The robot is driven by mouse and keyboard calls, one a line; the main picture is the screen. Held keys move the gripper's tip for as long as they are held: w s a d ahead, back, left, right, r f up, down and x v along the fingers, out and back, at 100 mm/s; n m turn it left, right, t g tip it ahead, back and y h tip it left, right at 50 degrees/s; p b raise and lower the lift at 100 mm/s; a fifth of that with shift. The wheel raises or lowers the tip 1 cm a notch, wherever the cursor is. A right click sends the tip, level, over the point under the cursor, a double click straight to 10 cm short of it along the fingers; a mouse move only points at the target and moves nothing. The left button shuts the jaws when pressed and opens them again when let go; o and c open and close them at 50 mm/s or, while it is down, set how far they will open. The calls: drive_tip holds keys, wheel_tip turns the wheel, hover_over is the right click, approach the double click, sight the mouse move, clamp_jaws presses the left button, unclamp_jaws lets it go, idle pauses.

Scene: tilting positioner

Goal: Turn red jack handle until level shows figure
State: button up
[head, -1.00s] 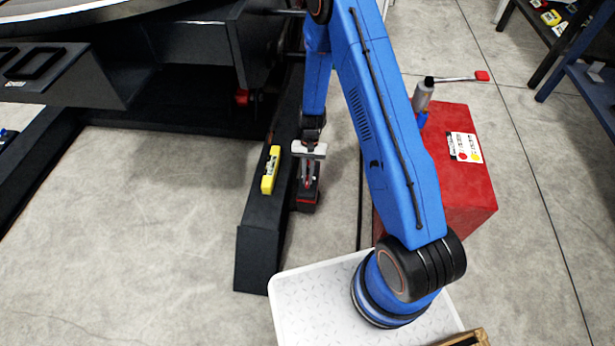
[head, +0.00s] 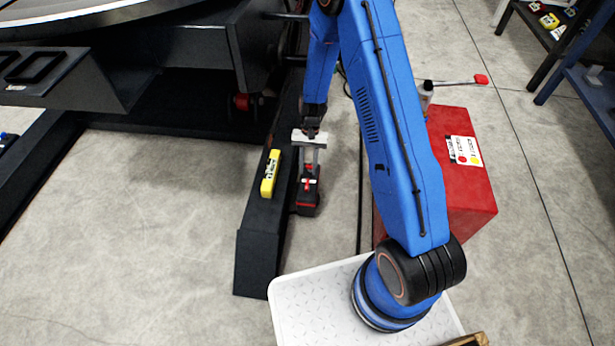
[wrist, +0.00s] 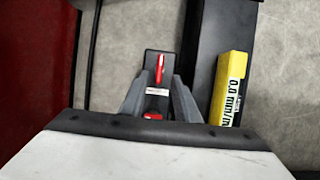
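The jack (head: 307,209) is a dark block with red parts, standing on the floor beside the black beam. Its red handle (wrist: 160,69) shows in the wrist view, pointing up the picture. My gripper (head: 309,167) is above the jack, fingers pointing down. In the wrist view my gripper (wrist: 160,82) has its two grey fingers apart, one on each side of the handle, with gaps visible. Whether the fingertips reach handle height I cannot tell. The yellow level (head: 269,173) lies on the beam; its face in the wrist view (wrist: 229,90) reads 0.0 mm/m, with smaller illegible text.
The black beam (head: 258,245) runs close left of the jack. The large positioner (head: 190,45) overhangs at upper left. Open floor (head: 150,230) lies left.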

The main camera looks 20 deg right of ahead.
drive_tip(key=v, duration=1.1)
drive_tip(key=shift+w+r, duration=0.15)
drive_tip(key=shift+r, duration=0.1)
drive_tip(key=s+d+r+n+t, duration=0.1)
drive_tip(key=s+r, duration=0.3)
drive_tip(key=r, duration=0.5)
drive_tip(key=s+d+r+n+t, duration=0.15)
drive_tip(key=s+r, duration=0.25)
drive_tip(key=r, duration=0.4)
drive_tip(key=s+d+r+t, duration=0.15)
drive_tip(key=s+r, duration=0.25)
drive_tip(key=r, duration=0.5)
drive_tip(key=s+d+r+t, duration=0.1)
drive_tip(key=s+r, duration=0.2)
drive_tip(key=s, duration=0.4)
drive_tip(key=s+d+r+n+t+h, duration=0.1)
drive_tip(key=s+r+t, duration=0.1)
drive_tip(key=s, duration=0.6)
drive_tip(key=s+d+r+n+t, duration=0.1)
drive_tip(key=s+d+r, duration=0.1)
drive_tip(key=s+r, duration=0.3)
drive_tip(key=shift+s+t+h, duration=0.4)
drive_tip(key=shift+s, duration=0.85)
